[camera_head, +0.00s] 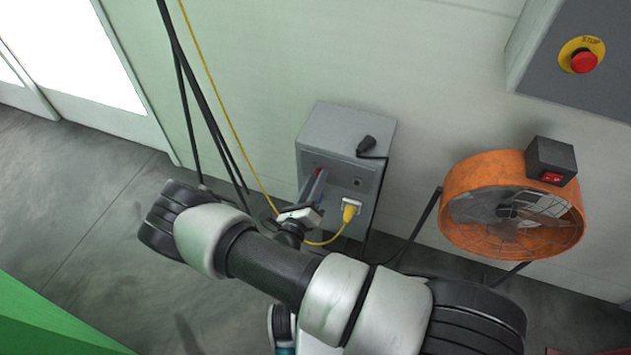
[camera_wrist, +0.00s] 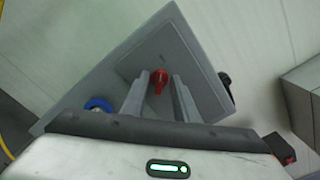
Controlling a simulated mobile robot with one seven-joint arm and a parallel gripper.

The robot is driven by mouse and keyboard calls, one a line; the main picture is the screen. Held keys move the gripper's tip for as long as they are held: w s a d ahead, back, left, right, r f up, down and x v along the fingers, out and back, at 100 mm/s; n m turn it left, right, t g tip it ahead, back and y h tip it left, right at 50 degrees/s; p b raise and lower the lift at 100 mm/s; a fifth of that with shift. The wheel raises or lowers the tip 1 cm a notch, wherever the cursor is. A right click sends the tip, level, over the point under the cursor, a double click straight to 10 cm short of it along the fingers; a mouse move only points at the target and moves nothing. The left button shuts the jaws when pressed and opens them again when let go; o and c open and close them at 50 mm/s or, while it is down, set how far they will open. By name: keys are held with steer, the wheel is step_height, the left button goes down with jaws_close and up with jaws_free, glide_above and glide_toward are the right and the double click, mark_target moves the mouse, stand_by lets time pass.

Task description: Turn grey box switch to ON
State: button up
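The grey box (camera_head: 346,128) stands against the wall in the head view; its face (camera_wrist: 200,72) fills the middle of the wrist view. A red switch knob (camera_wrist: 159,78) sits on a raised square plate on that face. My gripper (camera_wrist: 158,76) is open, with one finger on each side of the knob and visible space beside it. I cannot tell whether either finger touches the knob. In the head view my gripper (camera_head: 316,187) is at the box's front and mostly hides the switch. The ON and OFF markings cannot be read.
A yellow plug (camera_head: 350,212) with a cable is in the box front, and a blue round fitting (camera_wrist: 98,104) sits beside the plate. A black plug (camera_head: 366,145) hangs at the box's top edge. An orange fan (camera_head: 468,205) and a stop-button panel (camera_head: 570,90) are to the right.

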jaws_close()
steer(key=m+p, duration=0.1)
steer(key=m, duration=0.5)
steer(key=m+p, duration=0.1)
steer(key=m, duration=0.5)
steer(key=m+p, duration=0.1)
steer(key=m, duration=0.5)
steer(key=shift+s+d, duration=0.15)
steer(key=shift+d, duration=0.2)
stand_by(0.5)
